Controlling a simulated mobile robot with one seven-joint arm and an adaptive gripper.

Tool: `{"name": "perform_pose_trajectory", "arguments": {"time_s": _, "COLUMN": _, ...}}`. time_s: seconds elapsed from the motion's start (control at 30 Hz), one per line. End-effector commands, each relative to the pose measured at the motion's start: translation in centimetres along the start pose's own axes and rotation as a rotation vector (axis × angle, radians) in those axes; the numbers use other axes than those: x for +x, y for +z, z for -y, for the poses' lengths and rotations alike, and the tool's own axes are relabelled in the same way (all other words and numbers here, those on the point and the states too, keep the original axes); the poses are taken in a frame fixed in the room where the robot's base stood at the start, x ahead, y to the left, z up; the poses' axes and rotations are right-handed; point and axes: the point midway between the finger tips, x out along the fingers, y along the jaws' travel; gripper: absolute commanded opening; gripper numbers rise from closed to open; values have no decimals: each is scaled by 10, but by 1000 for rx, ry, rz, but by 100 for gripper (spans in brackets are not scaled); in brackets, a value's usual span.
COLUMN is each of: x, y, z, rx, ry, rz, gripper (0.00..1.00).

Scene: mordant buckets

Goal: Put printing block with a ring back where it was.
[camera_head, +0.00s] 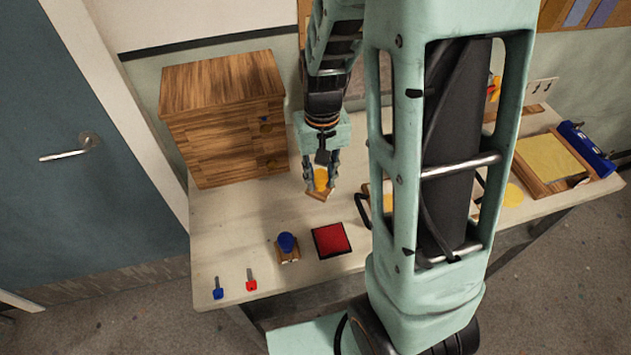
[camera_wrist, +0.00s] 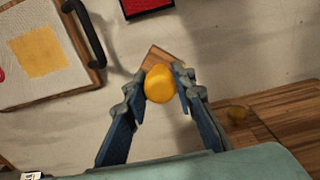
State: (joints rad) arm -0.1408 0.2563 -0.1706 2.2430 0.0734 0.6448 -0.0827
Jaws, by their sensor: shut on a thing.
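My gripper (camera_head: 321,184) is shut on the yellow knob of a printing block (camera_head: 321,180), over the table in front of the drawer cabinet. In the wrist view the block's round yellow knob (camera_wrist: 160,84) sits between the fingertips, with its wooden base (camera_wrist: 153,57) beyond. The block's underside is hidden, so I cannot tell its motif or whether it touches the table. A second printing block (camera_head: 287,246), with a blue knob and wooden base, stands on the table left of the red ink pad (camera_head: 331,240).
The wooden drawer cabinet (camera_head: 225,115) stands at the back left. Blue (camera_head: 218,289) and red (camera_head: 251,281) keys lie near the front left edge. A black-handled board (camera_wrist: 15,88) with a yellow square is partly behind my column. A yellow-sheeted frame (camera_head: 550,160) lies far right.

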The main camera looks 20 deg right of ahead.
Motion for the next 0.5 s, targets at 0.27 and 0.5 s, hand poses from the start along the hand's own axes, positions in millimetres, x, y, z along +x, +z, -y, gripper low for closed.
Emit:
{"name": "perform_pose_trajectory", "arguments": {"time_s": 0.27, "x": 32, "y": -6, "z": 5, "rx": 0, "ry": 0, "rz": 0, "gripper": 8}}
{"name": "perform_pose_trajectory", "arguments": {"time_s": 0.5, "x": 39, "y": -6, "z": 5, "rx": 0, "ry": 0, "rz": -2, "gripper": 8}}
